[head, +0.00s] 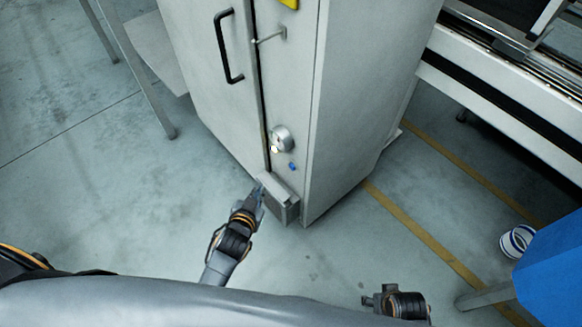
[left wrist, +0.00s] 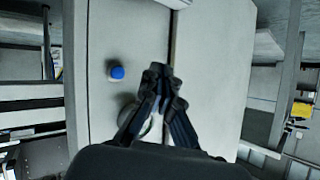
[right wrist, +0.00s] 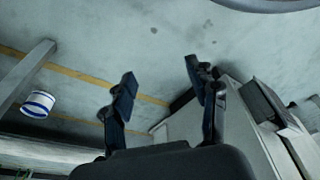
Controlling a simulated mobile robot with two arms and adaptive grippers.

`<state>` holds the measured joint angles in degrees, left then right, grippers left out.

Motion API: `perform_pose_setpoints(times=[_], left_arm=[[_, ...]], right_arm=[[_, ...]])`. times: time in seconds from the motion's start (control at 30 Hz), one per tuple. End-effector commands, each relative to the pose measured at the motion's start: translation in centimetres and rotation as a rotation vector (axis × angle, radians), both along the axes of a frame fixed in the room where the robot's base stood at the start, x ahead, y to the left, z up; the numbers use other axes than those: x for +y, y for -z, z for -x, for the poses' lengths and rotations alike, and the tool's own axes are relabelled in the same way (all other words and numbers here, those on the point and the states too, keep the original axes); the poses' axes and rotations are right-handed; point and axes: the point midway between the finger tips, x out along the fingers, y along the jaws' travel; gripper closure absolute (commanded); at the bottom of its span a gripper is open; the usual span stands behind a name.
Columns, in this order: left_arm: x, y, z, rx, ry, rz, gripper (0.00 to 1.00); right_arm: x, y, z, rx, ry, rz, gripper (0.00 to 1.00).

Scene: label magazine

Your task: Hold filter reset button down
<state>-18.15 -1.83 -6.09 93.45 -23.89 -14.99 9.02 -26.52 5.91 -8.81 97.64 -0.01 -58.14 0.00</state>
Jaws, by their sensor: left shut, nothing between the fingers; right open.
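A small blue button (head: 292,167) sits on the front of a grey cabinet (head: 345,90), below a round silver fitting (head: 283,136). The button also shows in the left wrist view (left wrist: 117,72), left of my fingertips. I cannot read any label on it. My left gripper (head: 260,187) is shut and empty, in front of the cabinet's lower part, below and left of the button in the head view. Its fingers (left wrist: 160,78) appear apart from the button and partly cover the round fitting. My right gripper (head: 373,299) is open and empty, low and away from the button.
A grey box (head: 281,198) sticks out low on the cabinet, close to my left gripper. A black door handle (head: 228,47) is higher up. At the right stand a machine frame (head: 500,105) and a blue object (head: 552,270). A striped roll (head: 517,240) lies on the floor.

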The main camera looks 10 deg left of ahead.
Motion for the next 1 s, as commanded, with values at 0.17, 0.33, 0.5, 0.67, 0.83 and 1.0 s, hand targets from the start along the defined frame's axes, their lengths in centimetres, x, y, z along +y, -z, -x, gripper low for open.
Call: perform_pose_setpoints(times=[0.17,0.33,0.5,0.67,0.83,1.0], left_arm=[[-0.9,0.2,-1.1,-0.001,0.001,0.001,1.0],[-1.9,0.2,-2.4,-0.001,0.0,0.0,1.0],[-2.8,0.3,-3.6,0.0,0.0,0.001,1.0],[-3.6,0.2,-4.6,0.0,0.001,0.0,1.0],[-4.7,0.1,-6.0,0.0,0.0,0.001,1.0],[-5.2,0.1,-6.6,0.0,0.0,0.001,1.0]], right_arm=[[0.1,-1.8,-0.8,-0.016,0.002,-0.001,0.41],[0.1,-4.3,-1.4,-0.03,0.004,-0.002,0.41],[0.1,-6.8,-1.6,-0.042,0.007,-0.003,0.41],[0.0,-9.1,-1.7,-0.054,0.009,-0.004,0.41],[0.0,-10.8,-1.6,-0.063,0.011,-0.004,0.41],[0.0,-11.6,-1.4,-0.065,0.01,-0.004,0.41]])
